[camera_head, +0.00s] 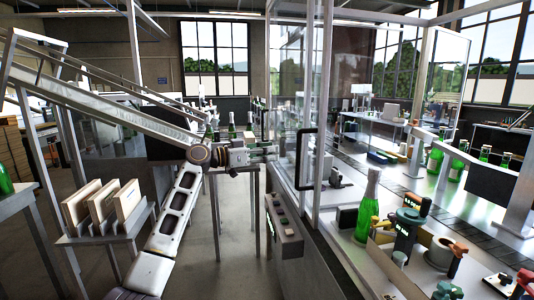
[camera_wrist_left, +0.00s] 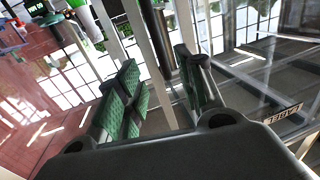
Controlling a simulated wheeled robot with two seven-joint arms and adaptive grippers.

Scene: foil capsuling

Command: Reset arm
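My left arm comes in from the lower left, and its gripper (camera_head: 264,150) is held up in front of the glass enclosure in the head view. My right arm and gripper are not in view.
A glass-doored machine (camera_head: 305,160) with a metal frame stands just right of the gripper. A green bottle (camera_head: 368,208) and tools stand on the right counter. Wooden boards (camera_head: 100,208) sit in a rack at left. Floor (camera_head: 232,225) is clear below the arm.

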